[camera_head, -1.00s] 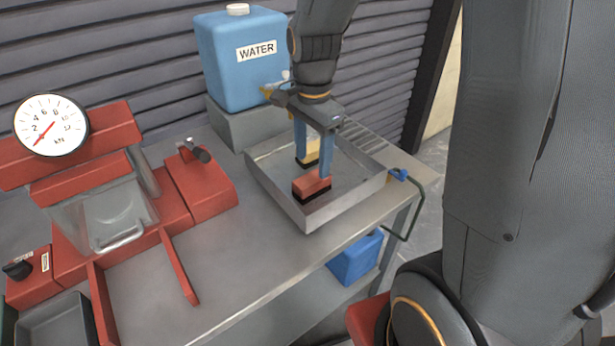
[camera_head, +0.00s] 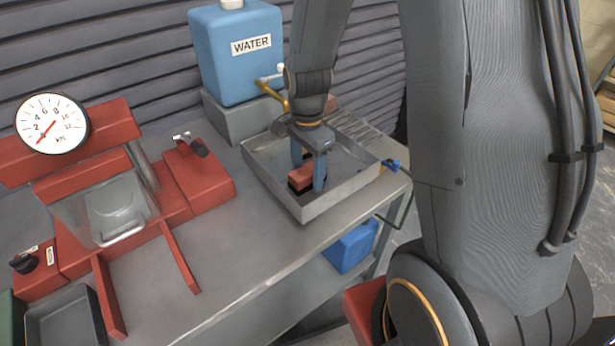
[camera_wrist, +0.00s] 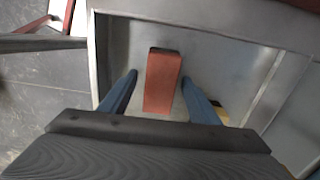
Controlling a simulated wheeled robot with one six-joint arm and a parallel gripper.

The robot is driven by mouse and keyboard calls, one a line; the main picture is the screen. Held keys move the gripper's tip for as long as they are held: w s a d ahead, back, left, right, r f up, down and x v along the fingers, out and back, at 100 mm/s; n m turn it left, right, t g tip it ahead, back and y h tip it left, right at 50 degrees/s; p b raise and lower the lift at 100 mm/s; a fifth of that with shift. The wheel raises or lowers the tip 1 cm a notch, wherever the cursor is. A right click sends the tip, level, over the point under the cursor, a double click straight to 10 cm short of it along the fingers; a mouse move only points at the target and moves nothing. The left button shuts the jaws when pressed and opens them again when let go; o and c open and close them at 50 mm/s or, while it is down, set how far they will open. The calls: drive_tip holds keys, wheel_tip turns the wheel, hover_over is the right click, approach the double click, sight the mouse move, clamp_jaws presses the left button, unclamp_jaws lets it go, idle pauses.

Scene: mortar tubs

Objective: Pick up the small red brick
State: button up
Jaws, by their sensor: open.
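The small red brick (camera_head: 299,176) lies in the shallow metal tray (camera_head: 336,197), with a dark end face. In the wrist view the brick (camera_wrist: 162,85) lies lengthwise between my two blue fingers, with a gap on each side. My gripper (camera_head: 308,176) is open and low in the tray, its fingers on either side of the brick. In the wrist view my gripper (camera_wrist: 159,78) holds nothing. A yellow block (camera_wrist: 221,113) shows partly behind the right finger in the wrist view.
Tray walls surround the gripper closely. A blue water container (camera_head: 237,52) with a tap stands on a grey block (camera_head: 240,119) behind. A red press with a dial gauge (camera_head: 52,124) stands left. The bench front (camera_head: 235,255) is mostly clear.

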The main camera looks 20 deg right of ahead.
drive_tip(key=c, duration=1.4)
clamp_jaws()
drive_tip(key=shift+r, duration=0.15)
